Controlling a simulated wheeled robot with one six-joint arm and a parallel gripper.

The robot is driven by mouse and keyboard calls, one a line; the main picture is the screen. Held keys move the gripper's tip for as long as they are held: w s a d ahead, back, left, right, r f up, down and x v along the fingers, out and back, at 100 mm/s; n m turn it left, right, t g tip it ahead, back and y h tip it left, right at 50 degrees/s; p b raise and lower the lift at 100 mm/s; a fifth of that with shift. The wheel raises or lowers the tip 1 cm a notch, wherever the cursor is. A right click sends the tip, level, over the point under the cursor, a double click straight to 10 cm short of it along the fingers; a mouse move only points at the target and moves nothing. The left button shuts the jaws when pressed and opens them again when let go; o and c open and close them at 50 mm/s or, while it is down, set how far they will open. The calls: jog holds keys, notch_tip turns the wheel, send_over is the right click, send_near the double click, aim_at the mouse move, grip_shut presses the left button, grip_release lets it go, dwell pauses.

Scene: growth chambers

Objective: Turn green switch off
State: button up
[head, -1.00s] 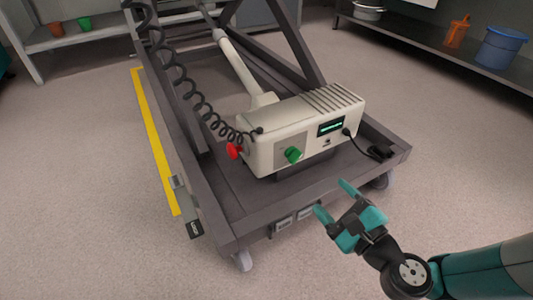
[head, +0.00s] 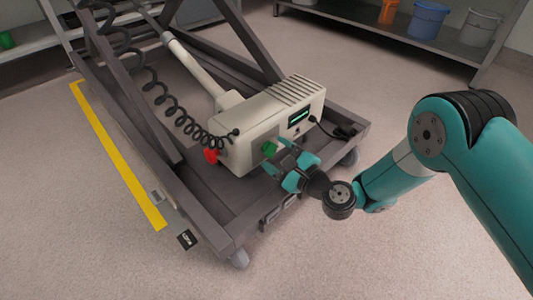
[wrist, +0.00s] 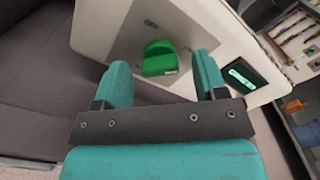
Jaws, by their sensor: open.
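The green switch (head: 269,149) is a rotary knob on the front face of a cream control box (head: 240,128). In the wrist view the green switch (wrist: 159,58) sits on a grey plate with partly legible lettering above it. My gripper (head: 279,157) is open, its teal fingers pointing at the knob. In the wrist view my gripper (wrist: 163,75) shows one finger on each side of the knob in the picture, with the knob beyond the tips. I cannot tell whether either finger touches it.
A red button (head: 211,156) with a coiled black cable above sits left of the knob. A lit display (head: 299,115) and plugged cable are to the right. The box stands on a dark wheeled frame (head: 215,215). Floor is clear in front; a yellow strip (head: 118,155) lies left.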

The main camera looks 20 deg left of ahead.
jog(key=c, duration=0.9)
jog(key=shift+n, duration=0.3)
jog(key=n+p, duration=0.1)
jog(key=n, duration=0.2)
jog(key=shift+r+p, duration=0.1)
jog(key=shift+p, duration=0.25)
jog(key=n+p, duration=0.2)
jog(key=n, duration=0.4)
jog(key=n+p, duration=0.2)
jog(key=n, duration=0.2)
jog(key=shift+s+p, duration=0.1)
jog(key=shift+p, duration=0.3)
jog(key=shift+n+p, duration=1.2)
jog(key=shift+n, duration=1)
jog(key=shift+f, duration=0.2)
